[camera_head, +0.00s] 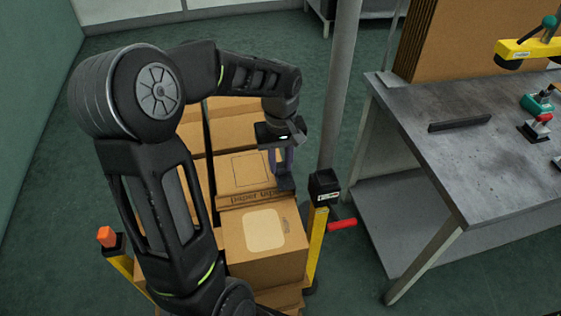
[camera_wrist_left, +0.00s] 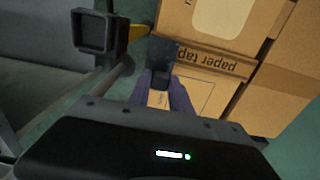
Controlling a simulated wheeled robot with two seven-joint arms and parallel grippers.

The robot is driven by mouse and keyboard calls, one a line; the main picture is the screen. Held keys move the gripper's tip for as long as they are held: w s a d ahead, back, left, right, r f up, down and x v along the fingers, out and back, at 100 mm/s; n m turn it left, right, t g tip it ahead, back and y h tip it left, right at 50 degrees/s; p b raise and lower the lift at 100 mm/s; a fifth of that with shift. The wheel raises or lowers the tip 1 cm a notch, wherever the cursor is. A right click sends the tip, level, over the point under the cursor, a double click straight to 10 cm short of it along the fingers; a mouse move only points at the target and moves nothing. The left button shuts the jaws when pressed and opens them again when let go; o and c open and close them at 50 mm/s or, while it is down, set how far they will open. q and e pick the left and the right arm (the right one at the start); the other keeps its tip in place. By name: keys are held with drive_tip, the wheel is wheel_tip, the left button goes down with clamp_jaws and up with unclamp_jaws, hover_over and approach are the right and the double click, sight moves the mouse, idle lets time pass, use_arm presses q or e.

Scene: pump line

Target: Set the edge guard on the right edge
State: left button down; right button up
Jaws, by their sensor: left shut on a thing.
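My left gripper (camera_head: 281,165) reaches in over the carton stack with its purple fingers pointing down. It also shows in the wrist view (camera_wrist_left: 164,92), shut on a small dark piece, which I take to be the edge guard (camera_wrist_left: 162,52). The guard lies against or just above the cartons' side near the "paper tape" carton (camera_head: 248,172); I cannot tell whether it touches. In the head view the guard (camera_head: 285,185) is small and partly hidden by the fingers. A nearer carton (camera_head: 262,240) with a pale label stands in front. My right gripper is not in view.
A yellow post with a black square cap (camera_head: 323,185) and red handle (camera_head: 342,224) stands close right of the cartons. A grey pole (camera_head: 340,85) rises behind. A grey workbench (camera_head: 440,160) at right holds a dark bar (camera_head: 459,124) and tools.

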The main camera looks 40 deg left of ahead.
use_arm(q)
drive_tip(key=shift+s+d+f, duration=0.1)
drive_tip(key=shift+s+f, duration=0.05)
drive_tip(key=shift+f, duration=0.35)
drive_tip(key=c, duration=1.1)
unclamp_jaws()
drive_tip(key=shift+r, duration=0.15)
drive_tip(key=shift+r, duration=0.15)
drive_tip(key=shift+r+p, duration=2.5)
drive_tip(key=shift+r, duration=0.85)
